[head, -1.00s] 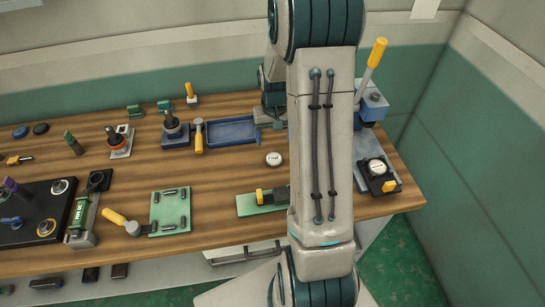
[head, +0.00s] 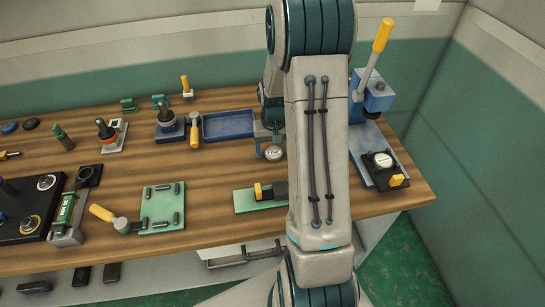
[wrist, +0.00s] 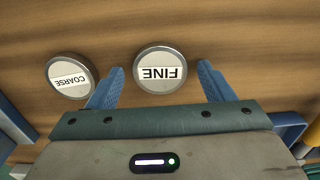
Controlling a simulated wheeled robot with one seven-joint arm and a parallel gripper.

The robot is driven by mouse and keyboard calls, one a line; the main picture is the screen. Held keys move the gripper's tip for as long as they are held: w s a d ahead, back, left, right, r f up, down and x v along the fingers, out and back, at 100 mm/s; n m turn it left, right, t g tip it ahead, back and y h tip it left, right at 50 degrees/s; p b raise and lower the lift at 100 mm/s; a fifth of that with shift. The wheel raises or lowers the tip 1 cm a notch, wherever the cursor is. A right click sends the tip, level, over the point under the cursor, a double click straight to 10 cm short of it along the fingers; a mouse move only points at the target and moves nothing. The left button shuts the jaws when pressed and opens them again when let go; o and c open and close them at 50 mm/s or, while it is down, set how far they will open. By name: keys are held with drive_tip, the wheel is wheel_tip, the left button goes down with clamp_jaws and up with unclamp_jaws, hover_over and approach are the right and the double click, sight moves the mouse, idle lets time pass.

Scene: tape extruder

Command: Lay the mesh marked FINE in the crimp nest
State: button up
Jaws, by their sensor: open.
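The mesh marked FINE is a round metal-rimmed disc (wrist: 160,68) with a white label, upside down in the wrist view. It lies on the wooden bench between my open fingers (wrist: 161,78), with nothing gripped. In the head view a small round disc (head: 274,152) shows just below my gripper (head: 268,134), its label too small to read. A similar disc marked COARSE (wrist: 72,76) lies just outside my left finger in the wrist view. A black block with a round pale top (head: 383,161) sits on the lever press base; I cannot tell whether it is the crimp nest.
A blue tray (head: 229,138) stands left of my gripper. The lever press (head: 375,93) with a yellow handle stands at the right. A green plate with a yellow-and-black part (head: 262,198) lies nearer the front edge. My arm hides some of the bench.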

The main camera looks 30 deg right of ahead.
sight(273, 152)
drive_tip(key=c, duration=1.3)
drive_tip(key=shift+o, duration=0.2)
wheel_tip(273, 152, up, 8)
drive_tip(key=p, duration=0.5)
